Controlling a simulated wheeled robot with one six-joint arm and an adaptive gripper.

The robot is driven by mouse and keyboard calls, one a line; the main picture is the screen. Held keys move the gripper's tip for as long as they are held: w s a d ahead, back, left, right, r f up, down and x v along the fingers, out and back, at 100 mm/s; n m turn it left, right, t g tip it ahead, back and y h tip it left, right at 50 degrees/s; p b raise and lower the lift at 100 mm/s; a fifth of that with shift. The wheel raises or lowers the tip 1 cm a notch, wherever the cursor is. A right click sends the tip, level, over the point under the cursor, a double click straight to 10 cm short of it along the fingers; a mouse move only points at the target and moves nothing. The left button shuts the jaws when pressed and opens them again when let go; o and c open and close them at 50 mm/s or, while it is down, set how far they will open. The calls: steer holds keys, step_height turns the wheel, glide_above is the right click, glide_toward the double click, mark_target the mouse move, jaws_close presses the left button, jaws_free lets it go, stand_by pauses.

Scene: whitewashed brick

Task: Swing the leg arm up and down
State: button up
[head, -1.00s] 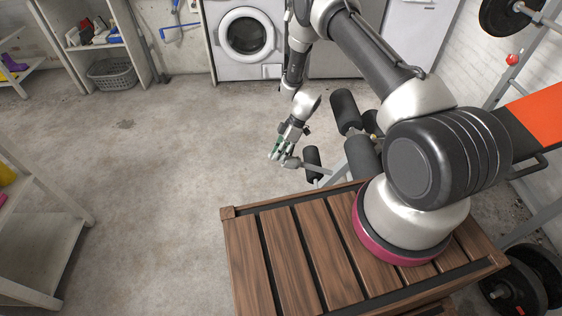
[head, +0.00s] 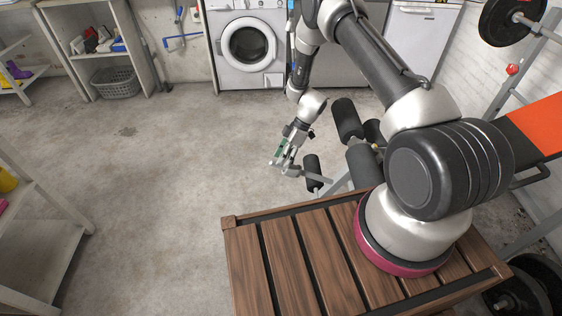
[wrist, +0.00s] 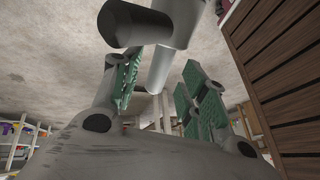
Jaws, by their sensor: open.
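The weight bench's leg arm is a grey metal bar (head: 325,182) with a dark foam roller (head: 312,165) near its end. It hangs low just beyond the wooden crate. My gripper (head: 283,160) is open beside the bar's left end. In the wrist view, my green-padded fingers (wrist: 158,88) are spread, with a grey bar (wrist: 160,68) and a dark roller (wrist: 125,25) showing between and above them. I cannot tell whether either finger touches the bar. More dark foam rollers (head: 347,119) sit higher on the bench, partly behind my arm.
A slatted wooden crate (head: 285,265) stands in front, close to the bench. Weight plates and a barbell (head: 503,20) are at the right. A washing machine (head: 248,45) stands at the back and shelves (head: 40,215) at the left. The concrete floor (head: 170,150) left of my gripper is clear.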

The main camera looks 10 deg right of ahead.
steer(key=v, duration=0.9)
steer(key=shift+d+r, duration=0.25)
steer(key=shift+r, duration=0.05)
steer(key=shift+c, duration=0.2)
